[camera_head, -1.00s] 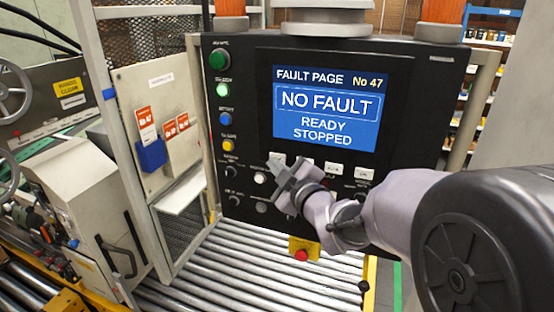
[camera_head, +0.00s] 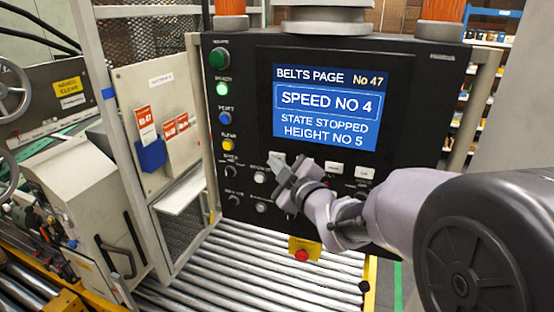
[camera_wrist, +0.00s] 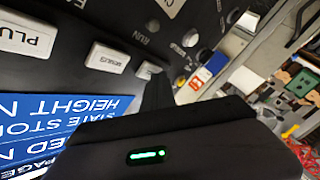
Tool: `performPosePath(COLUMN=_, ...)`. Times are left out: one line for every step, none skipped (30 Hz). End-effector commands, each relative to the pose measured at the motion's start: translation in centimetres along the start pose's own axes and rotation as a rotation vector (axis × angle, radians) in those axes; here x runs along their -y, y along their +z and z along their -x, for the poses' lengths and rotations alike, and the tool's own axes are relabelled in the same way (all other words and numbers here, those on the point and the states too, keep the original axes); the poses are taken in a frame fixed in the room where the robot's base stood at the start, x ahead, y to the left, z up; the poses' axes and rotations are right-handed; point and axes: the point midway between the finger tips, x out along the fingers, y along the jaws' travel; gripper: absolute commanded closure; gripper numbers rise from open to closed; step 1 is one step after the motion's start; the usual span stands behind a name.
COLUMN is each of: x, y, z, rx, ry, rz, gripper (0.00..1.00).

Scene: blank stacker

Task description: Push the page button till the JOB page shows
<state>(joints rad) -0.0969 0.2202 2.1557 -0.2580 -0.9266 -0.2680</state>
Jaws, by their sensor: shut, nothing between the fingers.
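The control panel's screen (camera_head: 325,108) reads BELTS PAGE No 47, SPEED NO 4, STATE STOPPED, HEIGHT NO 5. White keys line the panel below it. In the wrist view I see a PLUS key (camera_wrist: 28,38), a minus key (camera_wrist: 107,58) and a third key (camera_wrist: 149,69) partly behind my finger. No key label reading PAGE is legible. My gripper (camera_head: 278,166) is shut and empty, with its tips close to the left end of the key row. Whether the tips touch a key cannot be told.
A column of coloured buttons, green, lit green, blue (camera_head: 225,118) and yellow, runs left of the screen. Dark knobs sit below. A roller conveyor (camera_head: 250,270) with a small red button (camera_head: 302,255) lies beneath. A mesh guard frame (camera_head: 180,235) stands left.

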Motion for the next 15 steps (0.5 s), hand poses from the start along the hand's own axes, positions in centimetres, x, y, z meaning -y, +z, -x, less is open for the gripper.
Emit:
performPosePath(x=0.3, y=-0.03, z=0.16, rx=-0.001, ry=0.0, rz=0.0, gripper=1.0)
performPosePath(x=0.39, y=-0.14, z=0.28, rx=-0.002, ry=0.001, rz=0.001, gripper=1.0)
performPosePath(x=0.52, y=-0.26, z=0.45, rx=-0.003, ry=0.001, rz=0.001, gripper=1.0)
performPosePath(x=0.62, y=-0.33, z=0.56, rx=-0.002, ry=0.001, rz=0.001, gripper=1.0)
performPosePath(x=0.7, y=-0.39, z=0.67, rx=-0.002, ry=0.0, rz=0.0, gripper=1.0)
performPosePath(x=0.73, y=-0.48, z=0.78, rx=-0.001, ry=0.0, rz=0.0, gripper=1.0)
performPosePath(x=0.73, y=-0.52, z=0.83, rx=-0.001, ry=0.0, rz=0.0, gripper=1.0)
performPosePath(x=0.7, y=-0.56, z=0.85, rx=-0.001, ry=0.0, rz=0.0, gripper=1.0)
performPosePath(x=0.66, y=-0.58, z=0.85, rx=0.0, ry=0.0, rz=0.0, gripper=1.0)
performPosePath(x=0.65, y=-0.59, z=0.84, rx=0.0, ry=0.0, rz=0.0, gripper=1.0)
performPosePath(x=0.64, y=-0.59, z=0.84, rx=0.0, ry=0.0, rz=0.0, gripper=1.0)
performPosePath(x=0.63, y=-0.6, z=0.84, rx=0.0, ry=0.0, rz=0.0, gripper=1.0)
performPosePath(x=0.63, y=-0.6, z=0.84, rx=0.0, ry=0.0, rz=0.0, gripper=1.0)
performPosePath(x=0.65, y=-0.6, z=0.85, rx=-0.001, ry=0.0, rz=0.0, gripper=1.0)
performPosePath(x=0.74, y=-0.65, z=0.93, rx=-0.001, ry=0.0, rz=0.0, gripper=1.0)
